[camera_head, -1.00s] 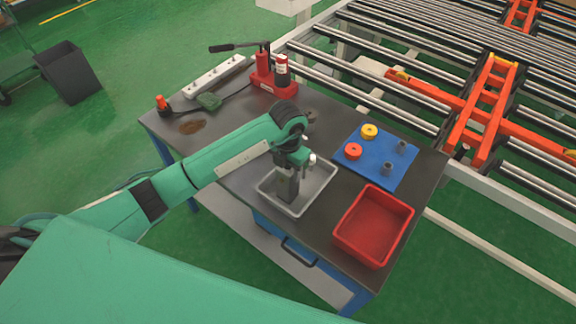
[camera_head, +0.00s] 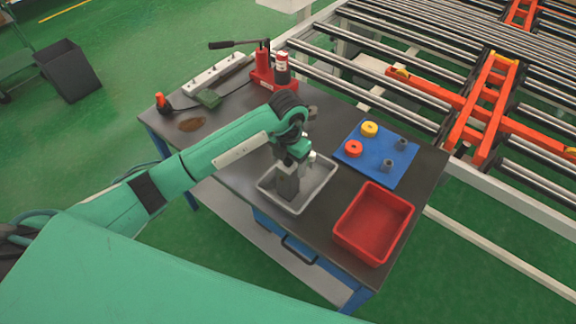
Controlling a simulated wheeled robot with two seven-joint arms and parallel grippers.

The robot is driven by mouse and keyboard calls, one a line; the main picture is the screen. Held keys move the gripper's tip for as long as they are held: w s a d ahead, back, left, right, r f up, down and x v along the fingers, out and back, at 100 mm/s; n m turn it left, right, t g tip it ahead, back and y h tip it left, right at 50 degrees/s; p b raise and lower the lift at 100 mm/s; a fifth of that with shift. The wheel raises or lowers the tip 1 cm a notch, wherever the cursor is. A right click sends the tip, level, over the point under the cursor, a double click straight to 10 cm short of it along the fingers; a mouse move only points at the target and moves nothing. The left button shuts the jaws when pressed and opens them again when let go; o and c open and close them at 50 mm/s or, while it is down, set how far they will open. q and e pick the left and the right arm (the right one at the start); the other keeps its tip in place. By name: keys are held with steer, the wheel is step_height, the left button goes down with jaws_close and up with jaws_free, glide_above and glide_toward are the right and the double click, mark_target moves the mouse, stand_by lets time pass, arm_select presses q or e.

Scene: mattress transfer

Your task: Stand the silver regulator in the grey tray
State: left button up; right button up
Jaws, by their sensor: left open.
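The grey tray (camera_head: 321,184) lies on the dark table. My left gripper (camera_head: 288,196) points down over the tray's left half, open, with its fingertips low at the tray. A small silver-white piece (camera_head: 312,156), possibly the regulator, shows just right of the gripper's wrist at the tray's back edge; I cannot tell whether it stands inside. The gripper hides part of the tray floor, so I cannot see what is between the fingers. My right gripper is not in view.
A red bin (camera_head: 372,224) stands right of the tray. A blue mat (camera_head: 372,171) behind it holds red and yellow rings and grey cylinders. A red jack (camera_head: 271,74), a power strip (camera_head: 216,72) and a small grey-brown thing (camera_head: 312,112) are farther back. A roller conveyor borders the table.

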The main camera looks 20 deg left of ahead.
arm_select(q)
step_height(320, 180, up, 8)
steer(key=shift+r+b, duration=0.25)
steer(key=shift+b, duration=0.95)
steer(key=shift+r, duration=0.8)
